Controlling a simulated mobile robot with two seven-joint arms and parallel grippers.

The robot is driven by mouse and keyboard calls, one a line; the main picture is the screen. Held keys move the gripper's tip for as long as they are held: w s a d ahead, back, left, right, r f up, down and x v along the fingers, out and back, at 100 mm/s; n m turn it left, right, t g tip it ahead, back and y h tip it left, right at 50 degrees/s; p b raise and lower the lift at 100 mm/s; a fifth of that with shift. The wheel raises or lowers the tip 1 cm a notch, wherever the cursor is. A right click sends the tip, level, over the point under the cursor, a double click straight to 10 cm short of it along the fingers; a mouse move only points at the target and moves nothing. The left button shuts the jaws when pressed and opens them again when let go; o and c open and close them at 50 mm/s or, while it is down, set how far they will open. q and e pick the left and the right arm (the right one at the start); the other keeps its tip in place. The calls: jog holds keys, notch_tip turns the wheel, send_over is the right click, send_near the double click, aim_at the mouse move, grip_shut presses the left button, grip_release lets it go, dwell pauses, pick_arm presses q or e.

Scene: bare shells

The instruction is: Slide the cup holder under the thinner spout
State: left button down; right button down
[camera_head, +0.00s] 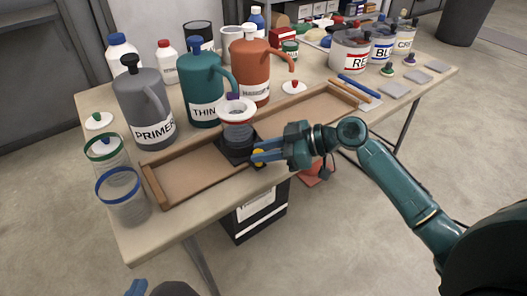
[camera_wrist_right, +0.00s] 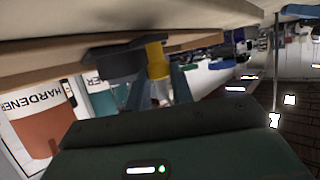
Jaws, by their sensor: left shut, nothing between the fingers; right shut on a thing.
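The cup holder (camera_head: 229,155) is a black block in the wooden track (camera_head: 185,182), with a clear cup (camera_head: 238,135) on it, topped by a white ring. Its yellow knob (camera_wrist_right: 156,60) faces the table's front edge. The teal thinner can (camera_head: 203,88) stands behind the track. Its spout reaches right, and its end appears close to the cup's ring; exact alignment cannot be told. My right gripper (camera_head: 264,156) is shut on the yellow knob; the dark holder also shows in the wrist view (camera_wrist_right: 113,64). My left gripper (camera_head: 136,288) barely shows at the bottom edge, shut and empty.
A grey primer can (camera_head: 143,105) stands left of the thinner can and an orange hardener can (camera_head: 250,70) right of it. Clear cups with green (camera_head: 104,146) and blue (camera_head: 118,184) rims stand by the track's left end. The track is bare on both sides of the holder.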

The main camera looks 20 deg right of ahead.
jog(key=c, duration=1.2)
grip_release()
pick_arm(q)
jog(key=shift+s+a+r, duration=0.1)
jog(key=shift+a, duration=0.05)
pick_arm(e)
jog(key=v, duration=1.3)
jog(key=shift+r, duration=0.1)
